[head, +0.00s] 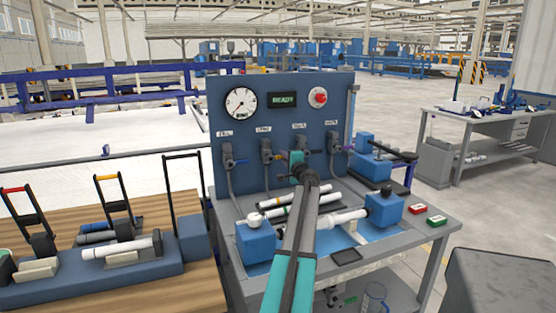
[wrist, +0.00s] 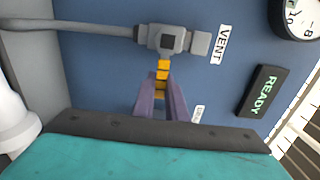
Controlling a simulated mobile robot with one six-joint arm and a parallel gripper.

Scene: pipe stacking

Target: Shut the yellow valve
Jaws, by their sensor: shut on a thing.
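The yellow valve shows in the wrist view as a grey body (wrist: 165,40) beside a VENT label, with a short yellow handle (wrist: 162,69). The handle points across the line of its grey hose, towards my gripper. My gripper (wrist: 161,92) has its purple fingers closed around the outer part of the handle, hiding its end. In the head view the valve body (head: 266,150) is second from the left on the blue panel. My gripper (head: 283,157) reaches it from the right, and the grip itself is too small to make out there.
A gauge (head: 241,103), a READY display (head: 283,100) and a red button (head: 318,97) sit above the valves. Other valves (head: 228,155) flank this one closely. Blue clamp blocks (head: 256,241) and white pipes (head: 335,219) lie on the bench below my arm.

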